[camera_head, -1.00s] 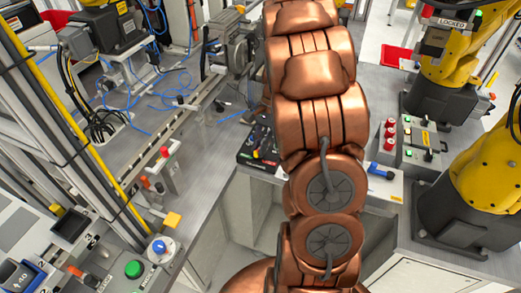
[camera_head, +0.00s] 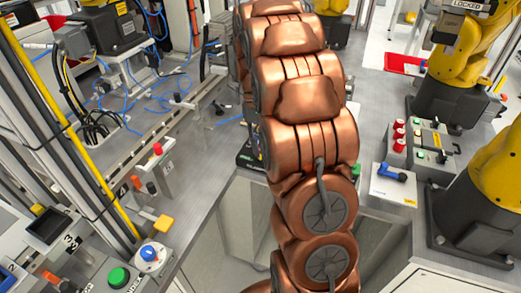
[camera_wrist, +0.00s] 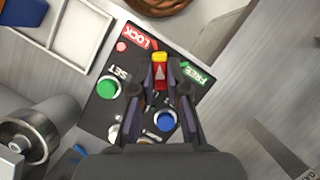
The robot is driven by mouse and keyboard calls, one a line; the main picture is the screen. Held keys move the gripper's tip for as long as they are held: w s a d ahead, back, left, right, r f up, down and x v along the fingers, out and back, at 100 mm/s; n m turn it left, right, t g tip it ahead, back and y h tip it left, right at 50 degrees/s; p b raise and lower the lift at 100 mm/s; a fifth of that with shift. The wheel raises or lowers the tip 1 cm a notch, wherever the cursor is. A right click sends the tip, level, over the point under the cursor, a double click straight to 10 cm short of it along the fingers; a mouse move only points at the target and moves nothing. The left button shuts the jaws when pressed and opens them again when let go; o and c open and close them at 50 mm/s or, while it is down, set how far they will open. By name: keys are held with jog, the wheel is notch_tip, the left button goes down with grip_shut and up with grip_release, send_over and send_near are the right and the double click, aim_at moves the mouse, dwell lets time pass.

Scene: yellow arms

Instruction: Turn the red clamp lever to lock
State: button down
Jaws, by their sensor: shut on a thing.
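The red clamp lever (camera_wrist: 160,72), with a yellow tip and a pale arrow mark, shows in the wrist view on a dark control panel (camera_wrist: 98,124). Its tip points up in the picture, between the red LOCK label (camera_wrist: 138,37) on the left and the green FREE label (camera_wrist: 198,74) on the right. My gripper (camera_wrist: 160,80) has its two dark fingers on either side of the lever and is shut on it. The lever's lower part is hidden between the fingers. In the head view, my copper arm hides the gripper and lever.
On the panel, a green SET button (camera_wrist: 108,87) and a blue button (camera_wrist: 165,121) sit near the fingers. A metal cylinder (camera_wrist: 28,137) stands left, and a pale tray (camera_wrist: 72,35) lies upper left. In the head view, yellow robots (camera_head: 493,175) stand at right.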

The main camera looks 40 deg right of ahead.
jog(key=shift+n+h+b, duration=0.3)
jog(key=shift+n, duration=0.7)
jog(key=c, duration=1.2)
grip_release()
jog(key=shift+o, duration=0.2)
jog(key=v, duration=0.7)
jog(key=shift+r, duration=0.15)
jog(key=shift+w, duration=0.15)
jog(key=shift+a+r, duration=0.1)
jog(key=shift+a, duration=0.05)
